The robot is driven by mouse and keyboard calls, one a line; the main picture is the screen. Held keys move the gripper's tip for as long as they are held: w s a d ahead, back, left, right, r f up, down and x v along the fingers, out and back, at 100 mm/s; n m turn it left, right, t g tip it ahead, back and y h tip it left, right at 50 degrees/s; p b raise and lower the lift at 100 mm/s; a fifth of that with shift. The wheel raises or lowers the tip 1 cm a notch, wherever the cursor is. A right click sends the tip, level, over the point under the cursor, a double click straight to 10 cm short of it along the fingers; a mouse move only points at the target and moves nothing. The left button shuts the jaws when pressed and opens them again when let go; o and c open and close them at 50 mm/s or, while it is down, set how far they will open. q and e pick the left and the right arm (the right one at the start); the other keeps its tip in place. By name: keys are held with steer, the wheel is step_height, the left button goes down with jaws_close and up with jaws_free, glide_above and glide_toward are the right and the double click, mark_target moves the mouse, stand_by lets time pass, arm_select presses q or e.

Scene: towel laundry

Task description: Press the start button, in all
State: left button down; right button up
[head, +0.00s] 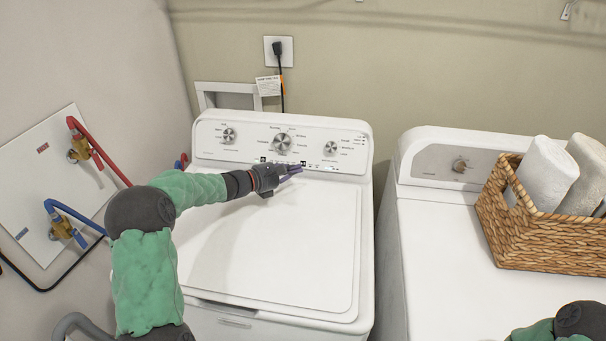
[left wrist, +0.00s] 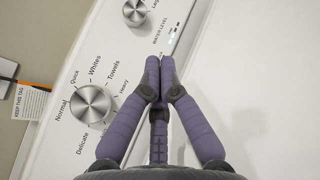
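The white washer (head: 270,240) has its lid closed. Its control panel (head: 240,150) carries three round knobs and a low strip of small dark marks and buttons. I cannot tell which of these is the start button. My left gripper (head: 298,168) is at the lower edge of the panel, right of the middle knob (head: 282,143). In the left wrist view its purple fingers (left wrist: 160,66) are together and empty, over the panel's edge beside the cycle knob (left wrist: 91,104). Whether the tips touch the panel is unclear. My right gripper is out of view.
A second white machine (head: 440,250) stands to the right, with a wicker basket (head: 535,235) of rolled towels (head: 547,170) on it. Red and blue hoses (head: 100,152) run from wall taps at left. The washer's lid is bare.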

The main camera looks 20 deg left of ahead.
mark_target(303, 164)
arm_select(q)
steer(key=shift+f, duration=0.25)
steer(key=shift+w+a+f, duration=0.35)
steer(key=shift+w+f, duration=0.3)
steer(key=shift+w, duration=0.6)
steer(key=shift+w+a+f, duration=0.3)
steer(key=shift+w+f, duration=0.3)
steer(key=shift+w, duration=0.7)
steer(key=shift+w+a+f, duration=0.35)
steer(key=shift+w+f, duration=0.3)
steer(key=shift+w, duration=0.6)
steer(key=shift+w+f, duration=0.15)
steer(key=shift+w, duration=0.15)
